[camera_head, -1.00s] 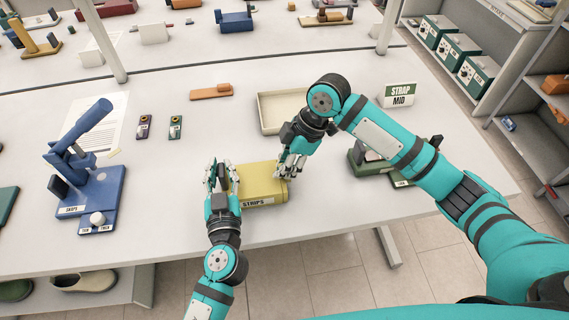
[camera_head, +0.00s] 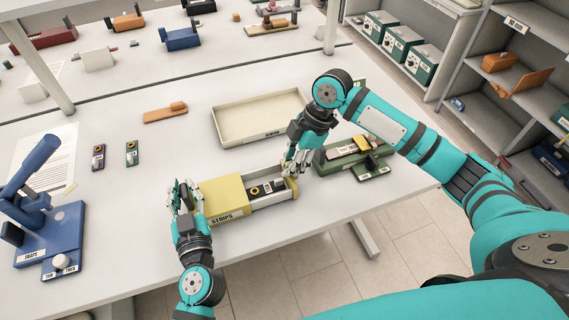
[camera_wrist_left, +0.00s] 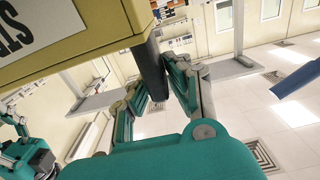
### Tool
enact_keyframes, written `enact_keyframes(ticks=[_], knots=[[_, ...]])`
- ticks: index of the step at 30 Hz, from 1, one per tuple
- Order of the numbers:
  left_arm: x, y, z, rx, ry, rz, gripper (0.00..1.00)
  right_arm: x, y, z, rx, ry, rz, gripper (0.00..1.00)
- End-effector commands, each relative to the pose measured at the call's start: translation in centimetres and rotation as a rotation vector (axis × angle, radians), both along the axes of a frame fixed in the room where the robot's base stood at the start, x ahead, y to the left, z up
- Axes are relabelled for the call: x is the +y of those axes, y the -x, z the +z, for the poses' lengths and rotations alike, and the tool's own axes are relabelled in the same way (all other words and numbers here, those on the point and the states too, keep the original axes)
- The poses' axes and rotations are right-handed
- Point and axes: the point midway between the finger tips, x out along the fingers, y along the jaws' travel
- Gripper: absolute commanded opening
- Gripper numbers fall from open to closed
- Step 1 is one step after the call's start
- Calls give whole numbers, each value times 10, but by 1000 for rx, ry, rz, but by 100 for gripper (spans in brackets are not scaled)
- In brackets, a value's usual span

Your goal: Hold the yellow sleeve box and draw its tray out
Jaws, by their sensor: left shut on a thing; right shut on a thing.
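The yellow sleeve box (camera_head: 222,198), labelled STRIPS, lies on the table in the head view. My left gripper (camera_head: 184,197) is at the sleeve's left end. In the left wrist view its fingers (camera_wrist_left: 165,80) close around a dark grip piece at the end of the yellow sleeve (camera_wrist_left: 75,50). My right gripper (camera_head: 293,172) is shut on the tray's outer right end; its exact contact is partly hidden by the fingers.
A shallow cream tray (camera_head: 228,134) lies empty behind the box. A green fixture (camera_head: 350,163) stands close to the right of the drawn-out tray. A blue press (camera_head: 50,228) stands at the left. The table's front edge is near the box.

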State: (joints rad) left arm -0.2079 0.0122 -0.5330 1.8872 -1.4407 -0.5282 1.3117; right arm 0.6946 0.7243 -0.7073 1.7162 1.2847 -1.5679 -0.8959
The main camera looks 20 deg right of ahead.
Motion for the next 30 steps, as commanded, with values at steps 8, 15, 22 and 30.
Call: enact_keyframes(ticks=[8, 15, 22, 30], knots=[[1, 0, 0, 1, -3, 2, 0, 0, 0, 0, 0, 1, -1, 38], [0, 0, 0, 1, -2, 0, 0, 0, 0, 0, 0, 0, 0, 38], [0, 0, 0, 1, -2, -1, 0, -8, -1, 20, -3, 0, -1, 38], [0, 0, 0, 1, -1, -1, 0, -30, -1, 74, -3, 1, -2, 38]])
